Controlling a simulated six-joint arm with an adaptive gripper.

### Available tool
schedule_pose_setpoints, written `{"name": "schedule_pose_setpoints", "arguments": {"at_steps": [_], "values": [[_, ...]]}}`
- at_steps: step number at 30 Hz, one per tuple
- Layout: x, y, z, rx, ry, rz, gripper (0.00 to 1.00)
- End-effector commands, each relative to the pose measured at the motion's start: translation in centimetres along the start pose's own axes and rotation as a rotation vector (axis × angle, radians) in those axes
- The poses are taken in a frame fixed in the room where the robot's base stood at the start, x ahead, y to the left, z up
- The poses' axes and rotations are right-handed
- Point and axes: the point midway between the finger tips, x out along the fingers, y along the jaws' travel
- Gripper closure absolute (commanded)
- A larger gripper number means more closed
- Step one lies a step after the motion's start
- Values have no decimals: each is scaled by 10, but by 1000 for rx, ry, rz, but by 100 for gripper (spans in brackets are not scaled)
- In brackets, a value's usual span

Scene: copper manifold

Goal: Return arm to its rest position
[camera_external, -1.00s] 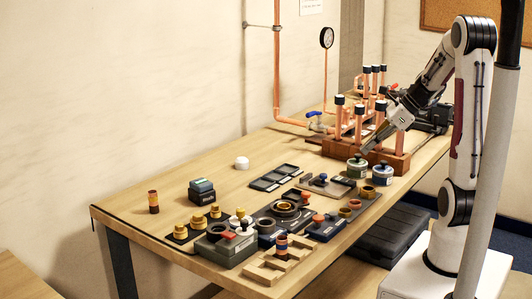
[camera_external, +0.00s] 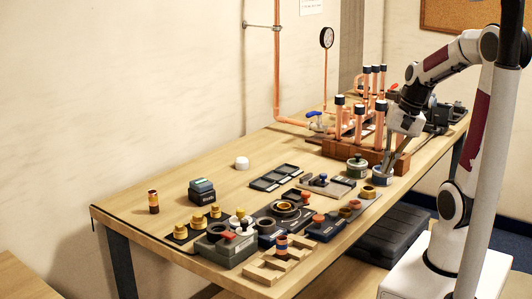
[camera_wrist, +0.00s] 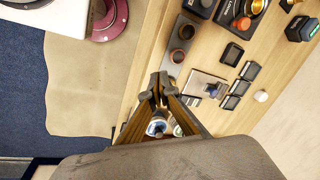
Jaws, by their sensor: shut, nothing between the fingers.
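My gripper (camera_external: 386,168) is at the right side of the workbench in the external view, pointing down just above a blue-grey round pot (camera_external: 382,179). I cannot tell whether the fingertips touch it. In the wrist view my gripper (camera_wrist: 157,95) shows its fingertips together with nothing between them. Behind the fingers, a round blue and white thing (camera_wrist: 156,127) shows partly. My arm is bent at the elbow above the bench's right end.
A wooden rack with upright copper pipes (camera_external: 340,150) stands just behind my gripper. A green-grey pot (camera_external: 357,168) is to its left. Trays, fittings and a wooden holder (camera_external: 262,272) cover the bench's front. Bare wood (camera_external: 275,150) lies toward the wall.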

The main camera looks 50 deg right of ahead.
Motion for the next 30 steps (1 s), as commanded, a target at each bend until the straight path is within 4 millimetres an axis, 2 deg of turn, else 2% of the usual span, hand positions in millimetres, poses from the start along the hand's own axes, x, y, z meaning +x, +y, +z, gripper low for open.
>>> {"name": "schedule_pose_setpoints", "arguments": {"at_steps": [6,15,24,30], "values": [[-14,-4,27,-333,64,51,100],[-33,-10,58,-690,158,87,100],[-50,-25,89,-911,248,49,100],[-60,-37,107,-995,281,-3,100]]}}
